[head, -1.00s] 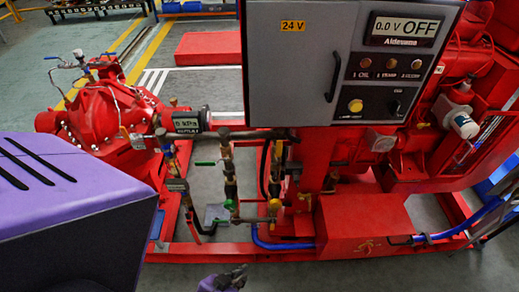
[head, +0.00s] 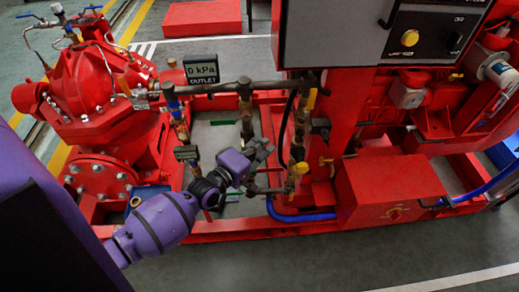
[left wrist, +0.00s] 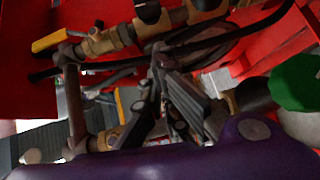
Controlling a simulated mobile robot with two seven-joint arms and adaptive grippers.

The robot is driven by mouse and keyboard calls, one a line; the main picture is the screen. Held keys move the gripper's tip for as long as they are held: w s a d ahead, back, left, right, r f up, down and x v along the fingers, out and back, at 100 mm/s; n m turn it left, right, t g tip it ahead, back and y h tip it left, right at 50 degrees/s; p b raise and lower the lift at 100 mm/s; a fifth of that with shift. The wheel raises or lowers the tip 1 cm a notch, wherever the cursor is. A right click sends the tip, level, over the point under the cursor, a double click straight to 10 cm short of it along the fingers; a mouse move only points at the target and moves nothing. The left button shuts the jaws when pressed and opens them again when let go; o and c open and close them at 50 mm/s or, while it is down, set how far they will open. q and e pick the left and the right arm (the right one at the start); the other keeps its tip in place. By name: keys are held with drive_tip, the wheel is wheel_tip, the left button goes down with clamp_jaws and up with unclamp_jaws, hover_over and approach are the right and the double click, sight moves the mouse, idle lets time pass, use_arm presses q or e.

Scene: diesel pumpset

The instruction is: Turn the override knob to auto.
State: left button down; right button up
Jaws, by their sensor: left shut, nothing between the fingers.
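The override knob (head: 453,41) appears to be the black rotary knob on the grey control panel (head: 345,30), at the upper right of the head view. Its pointer position is too small to read. A yellow round button (head: 410,38) sits to its left. My left gripper (head: 264,149) is shut and empty, low in front of the pipework and well below and left of the knob. Its dark fingers also show in the left wrist view (left wrist: 168,85), with pipes beyond. The knob does not show in the left wrist view. My right gripper is not in view.
Brass-fitted pipes and valves (head: 246,112) stand close to my left gripper. A red box (head: 390,190) and blue hose (head: 310,216) lie to its right. A red pump (head: 90,85) stands at left. The floor in front (head: 330,262) is clear.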

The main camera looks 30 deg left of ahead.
sight(301, 136)
use_arm(q)
drive_tip(key=w+d+f, duration=0.1)
drive_tip(key=w+d, duration=0.3)
drive_tip(key=w, duration=0.3)
drive_tip(key=shift+w+d, duration=0.2)
drive_tip(key=shift+w, duration=0.05)
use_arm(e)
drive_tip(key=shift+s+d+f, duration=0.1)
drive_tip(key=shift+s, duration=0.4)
use_arm(q)
drive_tip(key=shift+f, duration=0.1)
